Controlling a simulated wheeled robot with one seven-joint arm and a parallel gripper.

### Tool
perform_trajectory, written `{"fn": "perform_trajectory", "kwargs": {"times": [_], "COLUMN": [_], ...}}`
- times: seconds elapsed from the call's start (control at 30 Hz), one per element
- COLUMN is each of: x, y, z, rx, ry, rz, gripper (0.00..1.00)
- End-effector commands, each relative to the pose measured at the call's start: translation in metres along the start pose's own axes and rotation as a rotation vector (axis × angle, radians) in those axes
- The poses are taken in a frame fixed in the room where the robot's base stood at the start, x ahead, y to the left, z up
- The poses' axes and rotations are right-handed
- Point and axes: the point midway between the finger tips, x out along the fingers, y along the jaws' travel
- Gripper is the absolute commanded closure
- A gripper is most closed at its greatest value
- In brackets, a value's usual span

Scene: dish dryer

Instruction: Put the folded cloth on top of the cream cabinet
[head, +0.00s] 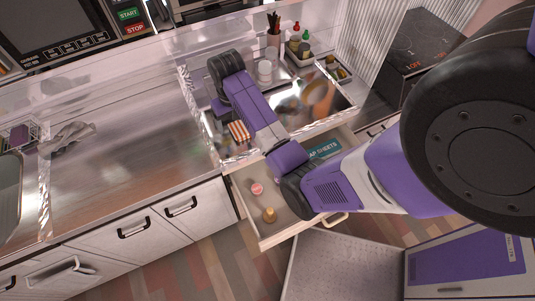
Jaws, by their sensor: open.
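A small orange-and-white striped bundle (239,132), which looks like the folded cloth, sits in the metal-lined counter area, left of my forearm. A crumpled grey cloth (68,137) lies at the left of the counter. My gripper (221,107) is only partly seen beside my black wrist, close above the striped bundle. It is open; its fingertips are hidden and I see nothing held. A pale, light-edged box-like unit (335,268) at the bottom may be the cream cabinet; I cannot tell for sure.
An open drawer (251,219) with small items juts out under my arm. Bottles (297,38) and a utensil holder (273,38) stand behind. A dark hob-like block (425,55) is at the right. The counter's middle (130,135) is clear.

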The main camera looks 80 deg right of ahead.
Motion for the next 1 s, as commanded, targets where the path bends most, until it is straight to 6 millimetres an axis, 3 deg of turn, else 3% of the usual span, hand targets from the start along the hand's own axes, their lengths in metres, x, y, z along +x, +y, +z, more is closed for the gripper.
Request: {"fn": "perform_trajectory", "kwargs": {"times": [0.03, 0.2, 0.33, 0.5, 0.63, 0.77, 1.0], "x": [0.018, 0.046, 0.055, 0.051, 0.033, 0.0, -0.089], "y": [-0.01, -0.037, -0.052, -0.069, -0.08, -0.087, -0.087], "z": [0.02, 0.063, 0.097, 0.145, 0.188, 0.23, 0.296], "rx": [-0.034, -0.131, -0.198, -0.289, -0.364, -0.433, -0.535], "ry": [0.032, 0.183, 0.285, 0.421, 0.541, 0.66, 0.872], "rz": [0.0, -0.015, -0.037, -0.08, -0.131, -0.195, -0.336], "gripper": [0.23, 0.23, 0.23, 0.23, 0.23, 0.23, 0.23]}}
